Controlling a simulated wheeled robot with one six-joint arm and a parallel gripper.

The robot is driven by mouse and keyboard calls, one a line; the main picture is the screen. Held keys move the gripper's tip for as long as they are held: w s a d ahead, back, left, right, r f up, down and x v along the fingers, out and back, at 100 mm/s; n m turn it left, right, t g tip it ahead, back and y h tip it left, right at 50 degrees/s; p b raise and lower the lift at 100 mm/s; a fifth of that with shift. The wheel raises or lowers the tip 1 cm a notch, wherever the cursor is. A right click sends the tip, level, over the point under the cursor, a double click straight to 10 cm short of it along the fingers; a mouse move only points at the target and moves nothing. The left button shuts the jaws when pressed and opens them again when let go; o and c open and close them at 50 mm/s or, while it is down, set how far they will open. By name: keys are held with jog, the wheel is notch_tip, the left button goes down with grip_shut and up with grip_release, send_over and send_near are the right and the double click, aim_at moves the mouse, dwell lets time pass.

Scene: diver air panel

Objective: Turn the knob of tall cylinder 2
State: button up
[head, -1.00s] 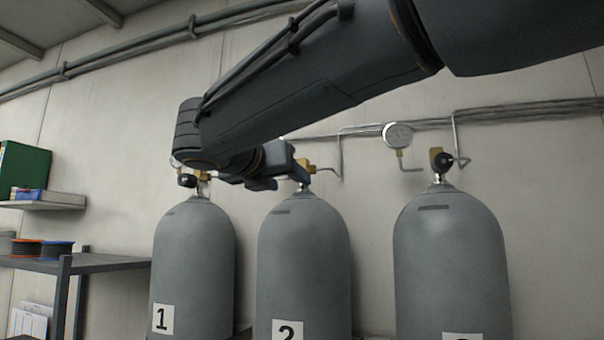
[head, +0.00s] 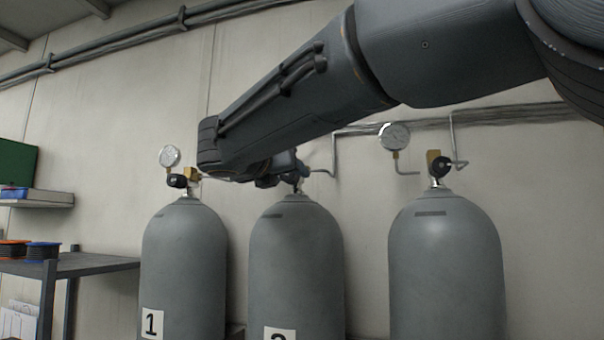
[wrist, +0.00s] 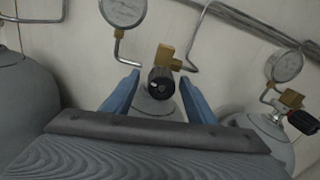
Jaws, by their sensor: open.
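Tall cylinder 2 (head: 296,255) is the grey middle one, its number label (head: 280,334) cut by the lower picture edge. My gripper (head: 284,172) is at its valve in the head view and hides the knob there. In the wrist view the black knob (wrist: 161,80) faces the camera, beside a brass valve body (wrist: 168,57). My open gripper (wrist: 159,78) has one blue finger on each side of the knob, with visible gaps. How deep the knob lies between the fingers I cannot tell.
Cylinder 1 (head: 185,250) stands left and another grey cylinder (head: 446,260) right, each with a black knob. Gauges (head: 394,137) and thin pipes run along the wall close to the valves. A dark shelf (head: 80,263) is at the far left.

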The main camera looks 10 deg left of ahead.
jog(key=c, duration=1)
jog(key=shift+c, duration=0.2)
